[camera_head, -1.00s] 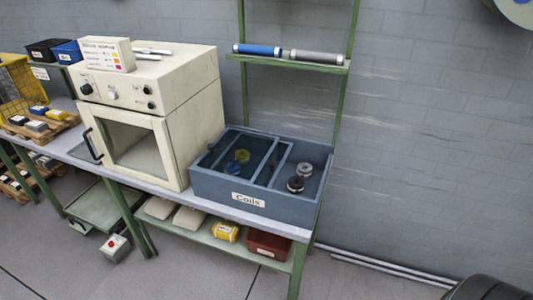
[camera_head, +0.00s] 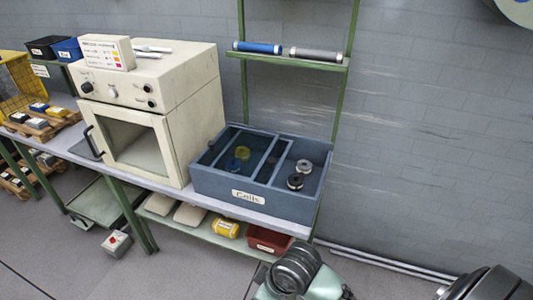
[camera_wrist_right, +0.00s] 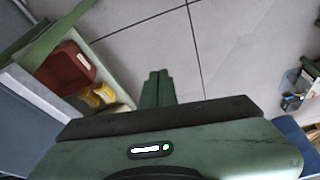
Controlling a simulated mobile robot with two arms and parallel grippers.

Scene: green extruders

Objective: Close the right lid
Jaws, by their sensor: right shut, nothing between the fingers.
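A blue-grey box labelled Coils (camera_head: 222,196) stands on the right end of the workbench in the head view. Dark see-through lid panels (camera_head: 232,150) in frames cover its left and middle part. The right compartment (camera_head: 312,168) is uncovered and holds a few dark and silver coils (camera_head: 296,181). My right gripper (camera_wrist_right: 157,88) is shut and empty in the right wrist view, over the floor beside the bench, touching nothing. My right arm shows at the bottom of the head view. My left gripper is not in view.
A cream oven (camera_head: 150,115) stands left of the box. A green shelf (camera_head: 290,60) with blue and grey rolls is above. A red bin (camera_head: 268,240) sits on the lower shelf; it also shows in the wrist view (camera_wrist_right: 68,68).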

